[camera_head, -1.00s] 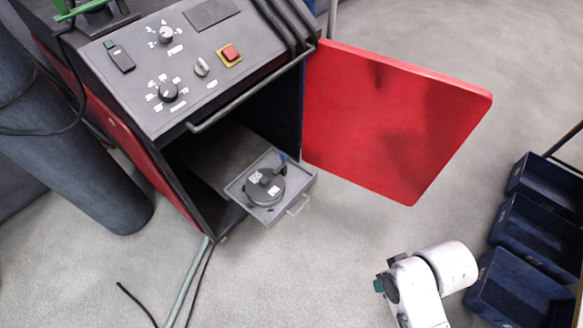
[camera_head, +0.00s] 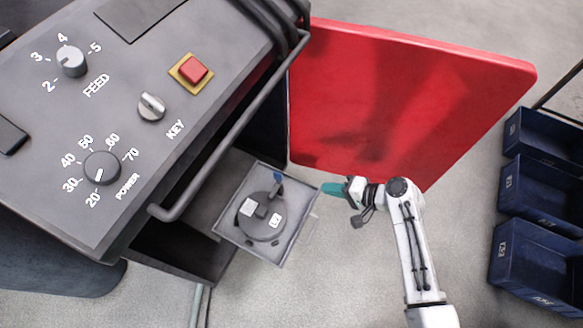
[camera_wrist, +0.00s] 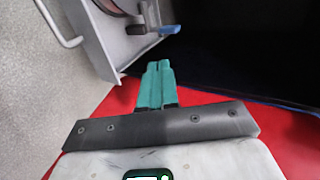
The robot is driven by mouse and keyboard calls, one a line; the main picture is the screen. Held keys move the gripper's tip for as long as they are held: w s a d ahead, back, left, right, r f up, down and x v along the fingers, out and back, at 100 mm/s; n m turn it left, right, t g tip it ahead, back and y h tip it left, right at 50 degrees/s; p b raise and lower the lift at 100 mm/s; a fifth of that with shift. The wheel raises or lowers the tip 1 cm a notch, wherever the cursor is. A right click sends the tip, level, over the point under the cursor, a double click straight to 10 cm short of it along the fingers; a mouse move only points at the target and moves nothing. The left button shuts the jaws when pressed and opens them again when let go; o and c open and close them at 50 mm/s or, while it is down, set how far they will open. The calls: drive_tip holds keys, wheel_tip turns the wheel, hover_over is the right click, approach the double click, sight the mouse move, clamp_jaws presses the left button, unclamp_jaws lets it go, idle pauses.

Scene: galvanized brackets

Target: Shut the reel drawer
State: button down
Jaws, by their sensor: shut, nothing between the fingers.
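The reel drawer (camera_head: 288,243) is a grey tray pulled out of the dark machine's lower compartment. It holds a round dark reel (camera_head: 262,216) with white labels. In the wrist view the drawer's front wall (camera_wrist: 97,45) and its pale handle (camera_wrist: 58,22) show at the upper left, with a blue piece (camera_wrist: 144,27) at its corner. My gripper (camera_head: 325,188) is shut and empty, its teal fingers pointing at the drawer's front right corner. The teal fingertips (camera_wrist: 157,66) appear just short of the drawer; contact cannot be told.
The red door (camera_head: 400,95) stands wide open to the right of the compartment, close behind my gripper. A grey bar handle (camera_head: 235,130) runs along the machine's front edge. Blue bins (camera_head: 530,190) stand at the far right. Floor in front of the drawer is clear.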

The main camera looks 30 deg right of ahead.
drive_tip(key=b, duration=0.2)
approach(282, 177)
drive_tip(key=x, duration=0.4)
drive_tip(key=shift+w+f, duration=0.15)
drive_tip(key=shift+f, duration=0.4)
drive_tip(key=shift+w+a, duration=0.55)
drive_tip(key=shift+w, duration=0.15)
